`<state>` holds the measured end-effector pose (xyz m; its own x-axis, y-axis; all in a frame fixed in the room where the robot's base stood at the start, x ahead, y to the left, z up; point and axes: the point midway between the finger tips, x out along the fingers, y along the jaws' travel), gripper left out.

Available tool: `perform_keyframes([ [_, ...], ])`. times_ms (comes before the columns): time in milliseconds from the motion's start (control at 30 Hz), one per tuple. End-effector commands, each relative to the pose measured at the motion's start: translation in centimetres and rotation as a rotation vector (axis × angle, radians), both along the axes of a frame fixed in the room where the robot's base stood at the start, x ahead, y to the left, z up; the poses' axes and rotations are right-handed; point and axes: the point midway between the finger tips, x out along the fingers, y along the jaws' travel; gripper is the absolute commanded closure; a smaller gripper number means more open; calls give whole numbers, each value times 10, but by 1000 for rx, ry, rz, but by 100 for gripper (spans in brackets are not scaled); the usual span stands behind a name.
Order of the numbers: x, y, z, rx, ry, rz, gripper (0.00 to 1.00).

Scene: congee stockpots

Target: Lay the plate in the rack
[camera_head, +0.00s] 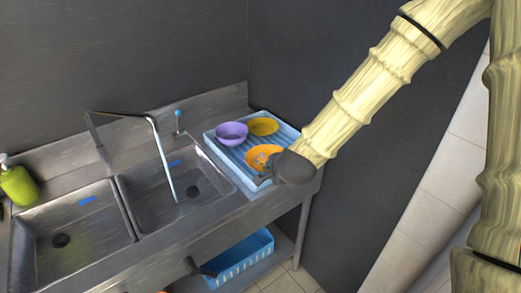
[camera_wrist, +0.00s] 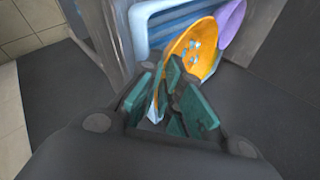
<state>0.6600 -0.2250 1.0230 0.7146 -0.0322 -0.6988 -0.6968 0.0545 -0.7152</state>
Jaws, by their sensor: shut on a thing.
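An orange plate (camera_head: 262,155) with a pale blue pattern is at the front right of the blue rack (camera_head: 215,148). My gripper (camera_head: 265,174) is at the plate's near edge, over the rack's front right part. In the wrist view the gripper (camera_wrist: 170,90) has its green-padded fingers around the rim of the orange plate (camera_wrist: 185,40), and is shut on it. The plate looks tilted there, close to the blue rack (camera_wrist: 142,22). I cannot tell whether the plate's underside touches the rack. My gripper and arm hide part of the plate and the rack's near corner.
A purple bowl (camera_head: 231,133) and a yellow plate (camera_head: 263,126) lie in the rack's back part. A double sink (camera_head: 175,190) with a tall faucet (camera_head: 161,150) is left of it. A blue basket (camera_head: 240,262) sits on the shelf below. A dark wall stands behind.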

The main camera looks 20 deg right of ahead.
Motion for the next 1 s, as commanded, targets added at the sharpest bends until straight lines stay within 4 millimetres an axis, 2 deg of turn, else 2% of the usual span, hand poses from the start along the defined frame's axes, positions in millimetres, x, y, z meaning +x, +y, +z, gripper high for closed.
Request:
perform_keyframes([
  [400,-36,-15,-25,17,-17,180,100],
  [633,-42,-16,-28,16,-21,223,100],
  [767,-28,-17,-28,14,-22,227,100],
  [1000,19,-19,-32,15,-20,226,100],
])
